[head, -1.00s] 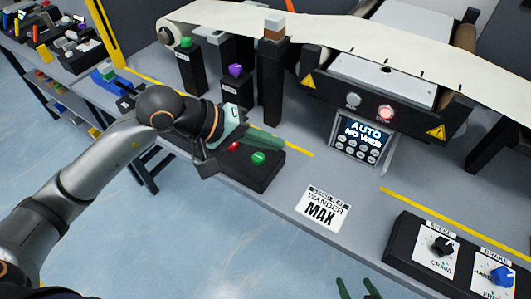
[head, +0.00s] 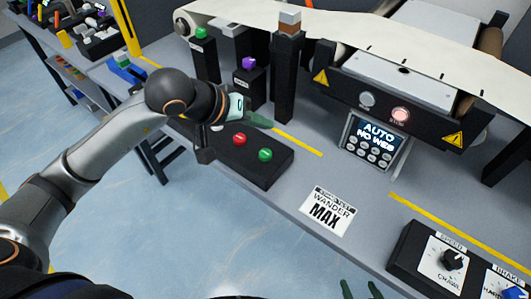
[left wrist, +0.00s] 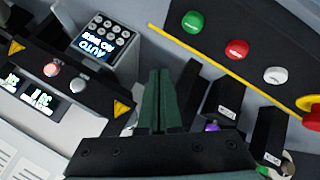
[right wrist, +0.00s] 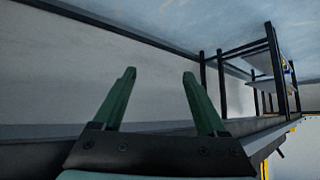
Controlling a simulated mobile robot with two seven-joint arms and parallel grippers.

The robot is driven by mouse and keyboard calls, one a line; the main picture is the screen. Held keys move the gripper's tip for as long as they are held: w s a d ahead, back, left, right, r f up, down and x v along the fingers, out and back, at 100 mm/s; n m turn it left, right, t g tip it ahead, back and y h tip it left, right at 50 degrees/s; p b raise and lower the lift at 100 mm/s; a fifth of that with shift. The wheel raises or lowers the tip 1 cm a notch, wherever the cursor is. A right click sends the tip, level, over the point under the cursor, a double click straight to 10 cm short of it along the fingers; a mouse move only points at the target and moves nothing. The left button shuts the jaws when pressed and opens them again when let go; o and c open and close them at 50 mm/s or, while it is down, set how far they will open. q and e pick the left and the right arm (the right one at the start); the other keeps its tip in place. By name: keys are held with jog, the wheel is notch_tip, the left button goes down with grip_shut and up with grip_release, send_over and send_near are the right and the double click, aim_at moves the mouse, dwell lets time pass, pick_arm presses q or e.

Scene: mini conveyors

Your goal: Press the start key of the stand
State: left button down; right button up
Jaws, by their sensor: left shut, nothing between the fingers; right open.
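A black key box (head: 255,172) lies near the table's front edge, with a red key (head: 239,139) and a green key (head: 264,154) showing in the head view. The left wrist view shows the green key (left wrist: 193,22), the red key (left wrist: 237,49), a white key (left wrist: 275,75) and a red mushroom knob (left wrist: 312,110) on a yellow base. My left gripper (head: 268,122) is shut and empty, just behind the box, apart from the green key. Its wrist hides the box's left end in the head view. My right gripper (head: 360,287) is open and empty.
A screen unit (head: 375,140) reads "AUTO NO WEB". Black posts, one with a purple top (head: 249,63) and one with a green top (head: 201,33), stand behind my left gripper. A white web (head: 350,30) runs above. A dial box (head: 440,260) lies at right.

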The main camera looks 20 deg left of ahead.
pick_arm(q)
jog(key=b, duration=0.3)
send_over(262, 156)
notch_tip(262, 156, down, 6)
jog(key=shift+r, duration=0.25)
jog(key=shift+f+b, duration=0.65)
pick_arm(e)
jog(key=w+a+f, duration=0.2)
jog(key=shift+a+y, duration=0.35)
jog(key=shift+y, duration=0.05)
jog(key=shift+s+f, duration=0.2)
jog(key=shift+s, duration=0.15)
jog(key=shift+w, duration=0.1)
pick_arm(q)
jog(key=shift+f+b, duration=0.35)
jog(key=shift+b, duration=0.3)
pick_arm(e)
jog(key=shift+w+f, duration=0.1)
jog(key=shift+f, duration=0.6)
